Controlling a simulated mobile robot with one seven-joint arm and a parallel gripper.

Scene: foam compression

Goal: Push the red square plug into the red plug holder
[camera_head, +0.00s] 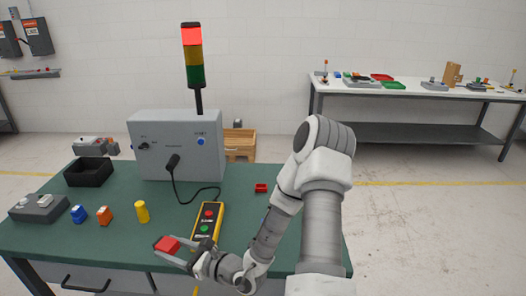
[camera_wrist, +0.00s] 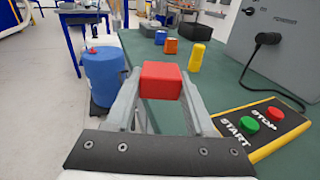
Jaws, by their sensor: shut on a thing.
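The red square plug (camera_head: 167,244) is held between the fingertips of my gripper (camera_head: 172,249), near the table's front edge. In the wrist view the red plug (camera_wrist: 161,80) sits at the far end of the two grey fingers of my gripper (camera_wrist: 161,92), which are shut on it. A small red open-looking piece, which looks like the red plug holder (camera_head: 261,188), lies on the green table to the right of the control box. It is apart from the plug, farther back and to the right. I cannot see it in the wrist view.
A yellow start/stop pendant (camera_head: 207,224) lies by my gripper, cabled to the grey control box (camera_head: 177,146). Blue (camera_head: 78,214), orange (camera_head: 105,215) and yellow (camera_head: 142,212) pieces stand to the left. A black bin (camera_head: 88,172) is behind them. Green tabletop (camera_head: 235,186) is bare around the red holder.

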